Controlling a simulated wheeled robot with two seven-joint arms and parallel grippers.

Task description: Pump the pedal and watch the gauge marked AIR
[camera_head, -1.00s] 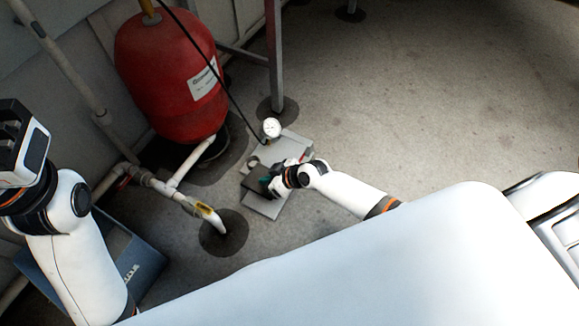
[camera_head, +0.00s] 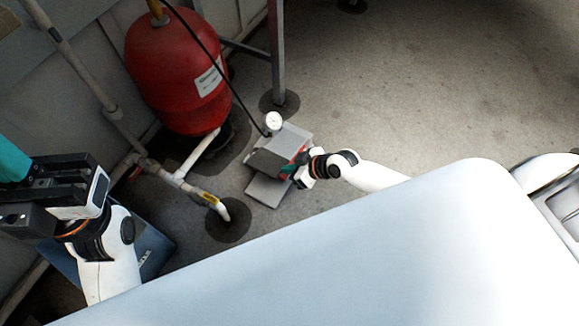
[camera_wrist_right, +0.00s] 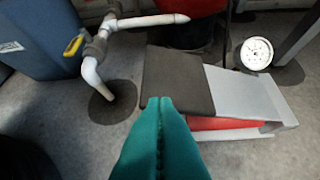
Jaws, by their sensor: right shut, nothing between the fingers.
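The foot pump's pedal has a dark pad (camera_head: 266,163) and a grey metal top (camera_head: 291,138). In the right wrist view the dark pad (camera_wrist_right: 178,78) is tilted up, with red showing under the grey metal top. A round white gauge (camera_head: 274,122) stands at the pump's far end; it also shows in the right wrist view (camera_wrist_right: 256,53). Its marking and reading are too small to tell. My right gripper (camera_head: 286,172) is shut and empty at the pad's near right edge. Its teal fingertips (camera_wrist_right: 160,102) overlap the pad's near edge; contact is unclear. My left gripper (camera_head: 12,165) is partly cut off at the left edge.
A red tank (camera_head: 178,70) stands behind the pump, with white pipes (camera_head: 185,185) to the left. A grey post (camera_head: 277,60) rises behind the gauge. A blue box (camera_head: 152,248) lies partly behind my left arm. Floor at right is clear.

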